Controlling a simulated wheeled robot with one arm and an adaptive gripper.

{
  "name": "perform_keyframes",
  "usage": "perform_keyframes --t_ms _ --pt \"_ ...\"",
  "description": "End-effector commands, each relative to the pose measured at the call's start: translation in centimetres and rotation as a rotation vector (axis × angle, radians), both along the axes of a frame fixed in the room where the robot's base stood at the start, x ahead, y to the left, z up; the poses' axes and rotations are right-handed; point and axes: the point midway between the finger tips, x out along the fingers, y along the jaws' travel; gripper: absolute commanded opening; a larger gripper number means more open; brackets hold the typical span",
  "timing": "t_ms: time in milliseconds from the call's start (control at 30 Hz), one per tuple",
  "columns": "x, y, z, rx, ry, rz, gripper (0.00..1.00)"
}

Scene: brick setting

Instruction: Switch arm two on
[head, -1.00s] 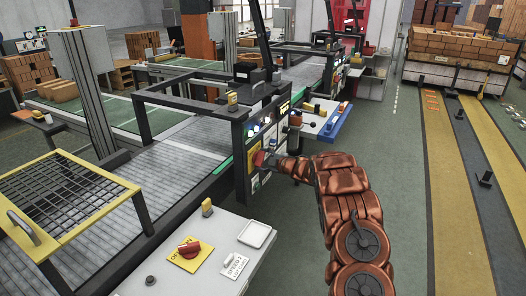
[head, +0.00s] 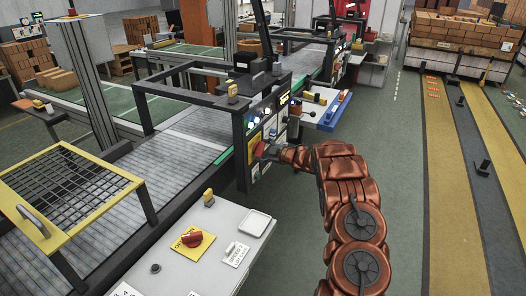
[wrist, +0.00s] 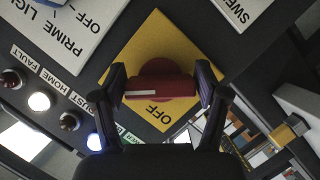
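A red rotary knob (wrist: 160,88) sits on a yellow plate marked OFF (wrist: 150,40) on an upright dark control panel. A white line runs along its grip. In the wrist view, my gripper (wrist: 161,84) has one finger at each end of the knob, fingers wide apart; contact is hard to tell. In the head view, my gripper (head: 275,152) is at the panel, in front of the red knob (head: 260,149), and its fingers are hard to make out. No plate text naming arm two is readable.
PRIME and SWEEP plates adjoin the yellow plate; lit indicators (wrist: 40,101) line the left. A grey bench (head: 215,225) in front carries another red knob (head: 192,239) on a yellow plate. A blue-edged console (head: 325,115) stands behind the panel.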

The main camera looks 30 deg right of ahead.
Motion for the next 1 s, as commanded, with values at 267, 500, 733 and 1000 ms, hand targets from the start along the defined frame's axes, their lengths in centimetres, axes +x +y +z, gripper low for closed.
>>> perform_keyframes --t_ms 267,500,733,1000 --pt "0.0 0.0 0.0 -0.001 0.0 0.0 0.96" --pt "0.0 0.0 0.1 -0.002 0.0 0.001 0.96" --pt "-1.3 -0.4 0.5 -0.001 0.0 0.001 0.96" --pt "-5.0 -1.5 1.6 -0.002 0.0 -0.003 0.96"
